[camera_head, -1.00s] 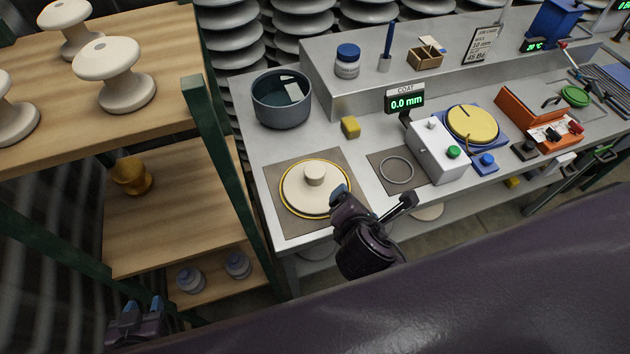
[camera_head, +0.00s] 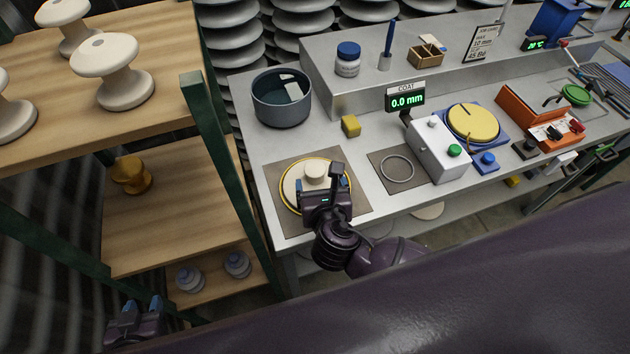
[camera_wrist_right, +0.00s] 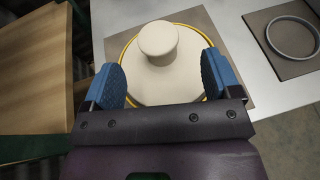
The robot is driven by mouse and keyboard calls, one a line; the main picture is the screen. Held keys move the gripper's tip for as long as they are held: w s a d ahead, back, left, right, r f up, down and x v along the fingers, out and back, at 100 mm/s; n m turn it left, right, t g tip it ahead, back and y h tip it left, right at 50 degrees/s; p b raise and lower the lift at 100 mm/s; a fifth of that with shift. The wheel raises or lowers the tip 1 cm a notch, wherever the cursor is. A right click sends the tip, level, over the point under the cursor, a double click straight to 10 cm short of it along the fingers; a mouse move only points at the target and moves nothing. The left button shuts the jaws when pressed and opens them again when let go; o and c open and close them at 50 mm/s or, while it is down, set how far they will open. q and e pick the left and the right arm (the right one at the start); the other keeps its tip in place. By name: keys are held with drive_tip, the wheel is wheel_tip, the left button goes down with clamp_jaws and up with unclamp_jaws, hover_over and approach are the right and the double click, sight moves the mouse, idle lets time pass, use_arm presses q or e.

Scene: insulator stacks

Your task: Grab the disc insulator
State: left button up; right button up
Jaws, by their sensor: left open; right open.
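The cream disc insulator (camera_head: 294,183), with a raised round knob in its middle, lies inside a yellow ring on a grey-brown mat (camera_head: 282,221) at the left end of the bench. My right gripper (camera_head: 318,182) is over the near side of the disc, its fingers apart. In the right wrist view the open blue-padded fingers (camera_wrist_right: 164,82) flank the near part of the disc (camera_wrist_right: 150,88), with the knob ahead of them. No grip on it shows. My left gripper (camera_head: 142,308) is open and empty at the lower left, near the shelf rack, away from the disc.
A dark bowl (camera_head: 282,100) and a yellow block (camera_head: 350,126) stand behind the disc. A grey ring (camera_head: 397,169) on a mat and a white box (camera_head: 437,150) are to the right. A green rack post (camera_head: 226,165) and wooden shelves (camera_head: 160,218) stand to the left.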

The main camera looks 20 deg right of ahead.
sight(316, 171)
drive_tip(key=shift+x, duration=2.6)
drive_tip(key=shift+a+r, duration=0.15)
drive_tip(key=shift+c, duration=0.3)
clamp_jaws()
drive_tip(key=shift+w+r, duration=0.1)
drive_tip(key=shift+r, duration=0.05)
